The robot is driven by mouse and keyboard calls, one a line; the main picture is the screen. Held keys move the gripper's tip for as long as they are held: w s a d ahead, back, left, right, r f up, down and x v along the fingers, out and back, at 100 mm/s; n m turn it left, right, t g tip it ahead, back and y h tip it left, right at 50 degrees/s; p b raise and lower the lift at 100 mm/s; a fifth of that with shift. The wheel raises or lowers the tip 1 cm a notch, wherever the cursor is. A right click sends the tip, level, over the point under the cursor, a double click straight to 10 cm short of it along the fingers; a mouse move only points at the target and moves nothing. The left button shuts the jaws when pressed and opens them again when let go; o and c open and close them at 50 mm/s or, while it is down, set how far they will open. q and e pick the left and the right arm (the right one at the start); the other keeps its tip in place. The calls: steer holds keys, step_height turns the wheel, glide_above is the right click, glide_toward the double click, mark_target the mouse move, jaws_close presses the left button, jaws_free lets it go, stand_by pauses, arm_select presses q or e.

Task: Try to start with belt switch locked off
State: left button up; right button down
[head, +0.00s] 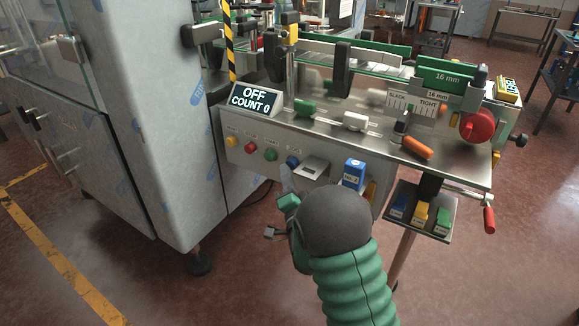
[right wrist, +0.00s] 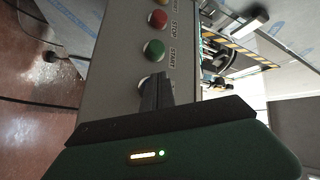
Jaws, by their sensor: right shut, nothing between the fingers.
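The control panel (head: 262,168) on the machine's front carries a yellow button (head: 232,141), a red stop button (head: 250,147), a green start button (head: 270,154) and a blue control (head: 292,161). The display (head: 255,101) reads OFF, COUNT 0. The red STOP button (right wrist: 158,19) is clear. My left gripper is not in view.
A small tray (head: 417,226) holds blue, yellow and green blocks. A large cabinet (head: 165,110) stands left.

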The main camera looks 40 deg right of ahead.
steer(key=shift+w+d, duration=0.3)
steer(key=shift+d, duration=0.5)
stand_by(0.6)
steer(key=shift+s+a+b, duration=0.15)
steer(key=shift+s+a, duration=0.1)
steer(key=shift+a, duration=0.35)
steer(key=shift+s+a+b, duration=0.15)
steer(key=shift+s+a, duration=0.1)
steer(key=shift+a, duration=0.3)
steer(key=a, duration=0.1)
steer(key=s+a, duration=0.1)
steer(key=a, duration=0.1)
steer(key=s+a, duration=0.1)
steer(key=shift+a+b, duration=0.35)
steer(key=shift+w, duration=0.1)
stand_by(0.3)
